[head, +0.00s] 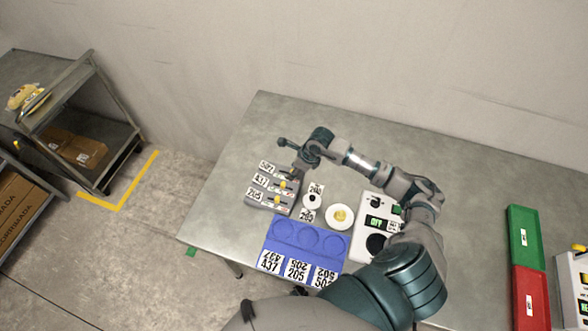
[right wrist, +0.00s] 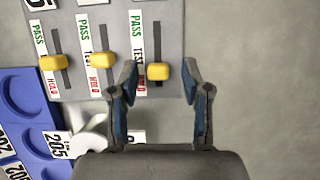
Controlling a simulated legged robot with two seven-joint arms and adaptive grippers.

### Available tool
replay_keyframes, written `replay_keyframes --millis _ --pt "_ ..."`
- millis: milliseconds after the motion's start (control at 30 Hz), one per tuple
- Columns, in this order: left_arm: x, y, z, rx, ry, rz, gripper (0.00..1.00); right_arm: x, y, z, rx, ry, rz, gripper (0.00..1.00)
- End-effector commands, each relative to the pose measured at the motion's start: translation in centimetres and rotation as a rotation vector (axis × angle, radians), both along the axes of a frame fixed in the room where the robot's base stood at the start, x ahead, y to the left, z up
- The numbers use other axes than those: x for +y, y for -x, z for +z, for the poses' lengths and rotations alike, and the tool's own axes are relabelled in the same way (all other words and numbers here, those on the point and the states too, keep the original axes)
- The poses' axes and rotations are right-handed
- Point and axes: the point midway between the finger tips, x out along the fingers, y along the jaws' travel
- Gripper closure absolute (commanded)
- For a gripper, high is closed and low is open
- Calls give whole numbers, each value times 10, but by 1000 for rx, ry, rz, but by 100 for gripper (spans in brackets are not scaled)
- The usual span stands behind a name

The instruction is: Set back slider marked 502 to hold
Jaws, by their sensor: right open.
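The grey slider panel (head: 283,208) stands at the left part of the table, with labels 502 (head: 267,167), 437 and 205 from back to front. In the right wrist view its three yellow knobs show in slots marked PASS, TEST and HOLD. The back slider's knob (right wrist: 158,71) is the rightmost there, on the HOLD side of TEST. The other two knobs sit near the middle of their slots. My right gripper (head: 292,155) is open over the back slider; its fingertips (right wrist: 160,78) stand either side of that knob, with visible gaps. My left gripper is not recognisable in view.
A blue tray (head: 284,250) with round recesses and number cards lies in front of the panel. A white dish (head: 340,217) and a control box (head: 375,208) with a green display stand right of it. Green (head: 525,237) and red (head: 531,299) trays lie far right. Bare table lies behind the panel.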

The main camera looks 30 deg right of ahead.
Motion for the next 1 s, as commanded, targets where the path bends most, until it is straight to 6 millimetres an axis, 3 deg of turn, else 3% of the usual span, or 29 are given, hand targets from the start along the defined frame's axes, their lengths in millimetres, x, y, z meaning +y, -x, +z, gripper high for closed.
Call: replay_keyframes --millis 300,500,1000 --pt "0 0 0 -1 1 0 100 1 -1 -3 0 1 0 52" --pt "0 0 0 -1 1 0 100 1 -1 -3 -1 1 0 100" --pt "0 2 -6 1 1 0 100 -8 7 -2 -1 3 -1 100"
